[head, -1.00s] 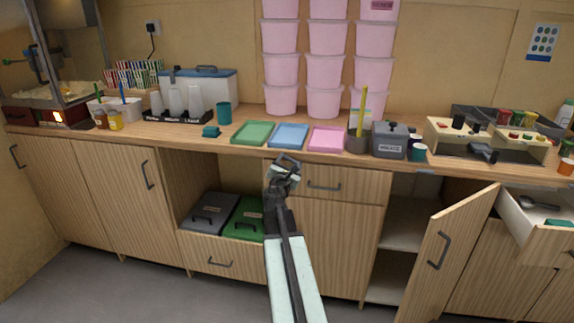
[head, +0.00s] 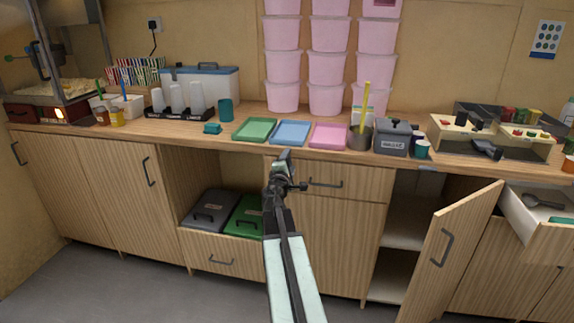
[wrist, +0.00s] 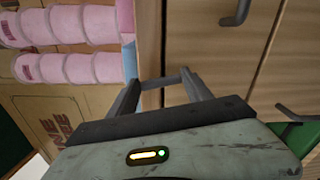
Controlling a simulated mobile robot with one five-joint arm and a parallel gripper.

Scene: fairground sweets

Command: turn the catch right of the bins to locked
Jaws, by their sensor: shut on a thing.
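The grey bin (head: 212,209) and the green bin (head: 246,214) sit side by side in the open low compartment, left of my arm, in the head view. My gripper (head: 284,163) is at the cabinet front just right of that compartment, below the counter edge. Its fingers show in the wrist view (wrist: 160,84), reaching to the wooden front.
A drawer with a dark handle (head: 325,184) lies close right of my gripper. Green, blue and pink trays (head: 328,136) lie on the counter above. A cabinet door (head: 447,245) stands open further right, beside an open drawer (head: 540,220).

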